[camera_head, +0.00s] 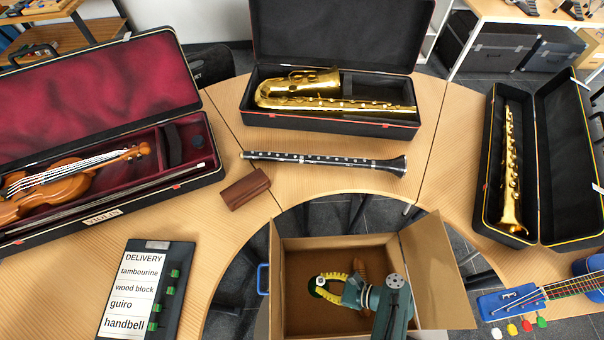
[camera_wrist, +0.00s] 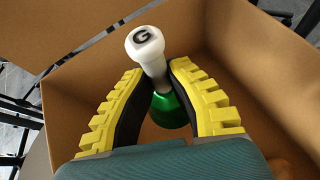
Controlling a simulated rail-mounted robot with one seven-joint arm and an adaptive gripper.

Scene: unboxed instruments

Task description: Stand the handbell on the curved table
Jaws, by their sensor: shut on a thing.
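The handbell (camera_wrist: 173,107) has a white handle marked G and a green bell. My gripper (camera_wrist: 158,72) is shut on its white handle in the wrist view. In the head view my gripper (camera_head: 335,288) is inside the open cardboard box (camera_head: 294,262), and the handbell's white and green top (camera_head: 320,281) shows between its yellow fingers. The bell's lower part is partly hidden, so I cannot tell whether it touches the box floor. The curved wooden table (camera_head: 218,222) arcs around the box.
A brown ribbed thing (camera_head: 360,270) lies in the box beside my gripper. The table holds a violin case (camera_head: 105,205), saxophone case (camera_head: 330,117), clarinet (camera_head: 325,160), brown block (camera_head: 245,188), delivery list (camera_head: 130,290) and soprano-sax case (camera_head: 550,150). Bare wood shows left of the box.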

